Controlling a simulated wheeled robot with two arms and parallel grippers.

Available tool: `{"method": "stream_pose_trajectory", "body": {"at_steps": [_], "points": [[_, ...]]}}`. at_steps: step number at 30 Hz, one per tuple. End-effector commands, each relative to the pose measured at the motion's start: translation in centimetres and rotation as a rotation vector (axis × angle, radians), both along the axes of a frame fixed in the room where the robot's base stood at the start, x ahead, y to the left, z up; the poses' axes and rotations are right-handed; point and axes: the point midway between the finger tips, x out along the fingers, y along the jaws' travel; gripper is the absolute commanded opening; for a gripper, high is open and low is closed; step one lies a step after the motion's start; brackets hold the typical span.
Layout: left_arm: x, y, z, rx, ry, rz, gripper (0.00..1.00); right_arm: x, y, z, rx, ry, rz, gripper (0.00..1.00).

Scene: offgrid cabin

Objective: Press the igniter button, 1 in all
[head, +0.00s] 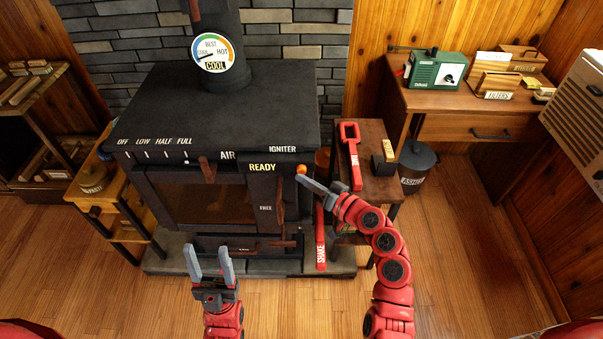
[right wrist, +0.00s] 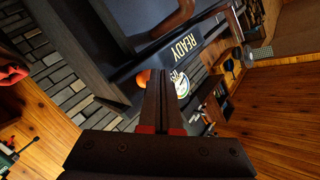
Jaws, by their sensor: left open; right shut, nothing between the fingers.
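The igniter button (head: 301,169) is a small orange knob on the right front of the black stove (head: 215,110), below the IGNITER label. It also shows in the right wrist view (right wrist: 143,77), partly hidden behind the fingers. My right gripper (head: 304,180) is shut and empty, its tips right at the button. I cannot tell whether they touch it. The fingers also show in the right wrist view (right wrist: 158,78). A READY sign (head: 262,168) is on the stove front left of the button. My left gripper (head: 207,252) is open and empty, low in front of the stove.
A red SHAKE handle (head: 320,240) stands upright at the stove's right. A small side table (head: 375,190) beside it holds a red tool (head: 351,155). A desk (head: 450,100) with a green device (head: 437,70) is at the right. The wooden floor (head: 460,240) at right is clear.

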Motion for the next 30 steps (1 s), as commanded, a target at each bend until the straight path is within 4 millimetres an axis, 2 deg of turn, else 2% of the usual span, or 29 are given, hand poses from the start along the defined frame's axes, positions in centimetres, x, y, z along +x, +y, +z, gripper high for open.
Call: {"method": "stream_pose_trajectory", "body": {"at_steps": [30], "points": [[0.00, 0.00, -0.60, 0.000, 0.000, 0.000, 0.57, 0.88, -0.03, -0.04, -0.001, -0.001, -0.001, 0.00]]}}
